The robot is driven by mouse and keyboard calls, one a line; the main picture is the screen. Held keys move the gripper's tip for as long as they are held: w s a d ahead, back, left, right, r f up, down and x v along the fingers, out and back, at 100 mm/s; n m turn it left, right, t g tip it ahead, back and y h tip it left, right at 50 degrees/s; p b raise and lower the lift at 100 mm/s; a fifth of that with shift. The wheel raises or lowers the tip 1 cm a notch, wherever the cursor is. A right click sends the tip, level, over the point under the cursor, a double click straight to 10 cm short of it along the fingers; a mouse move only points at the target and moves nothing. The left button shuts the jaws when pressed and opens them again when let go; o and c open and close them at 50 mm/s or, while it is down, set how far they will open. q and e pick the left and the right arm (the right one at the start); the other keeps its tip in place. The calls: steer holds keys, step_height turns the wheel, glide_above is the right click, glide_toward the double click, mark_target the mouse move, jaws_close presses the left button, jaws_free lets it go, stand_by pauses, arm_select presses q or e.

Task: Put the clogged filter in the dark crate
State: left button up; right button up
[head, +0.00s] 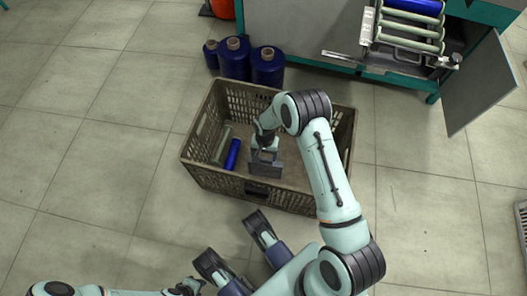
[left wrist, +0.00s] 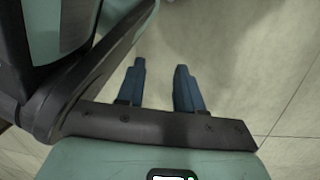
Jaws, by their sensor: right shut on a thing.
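The dark crate (head: 222,181) is brown-grey with slatted walls and stands on the floor in the middle of the head view. My right arm reaches down into it from the right. My right gripper (head: 264,154) is shut on a dark grey flat piece with a handle-like top, which looks like the clogged filter (head: 265,169). The filter is inside the crate's outline; I cannot tell if it touches the bottom. My left gripper (left wrist: 160,82) shows in the left wrist view with its blue fingers apart and nothing between them.
A blue roll (head: 232,154) and a grey-green bar (head: 221,144) lie in the crate's left part. Blue bobbins (head: 268,68) stand behind it. A machine with rollers (head: 408,30) and an open door (head: 480,88) is at the top right. Floor to the left is clear.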

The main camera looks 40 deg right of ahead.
step_height(320, 180, down, 3)
steer(key=shift+f+b, duration=0.15)
steer(key=shift+b, duration=0.8)
step_height(320, 180, down, 4)
steer(key=shift+r, duration=0.25)
arm_select(q)
steer(key=shift+g, duration=0.6)
steer(key=shift+s+a+f, duration=0.1)
steer(key=shift+s+f, duration=0.2)
steer(key=shift+s, duration=0.3)
steer(key=shift+s+a+f, duration=0.1)
steer(key=shift+s+f, duration=0.2)
steer(key=shift+s, duration=0.35)
steer(key=shift+s+f, duration=0.3)
steer(key=shift+s, duration=0.3)
arm_select(e)
steer(key=shift+f, duration=0.95)
steer(key=o, duration=1)
steer(key=shift+o, duration=0.2)
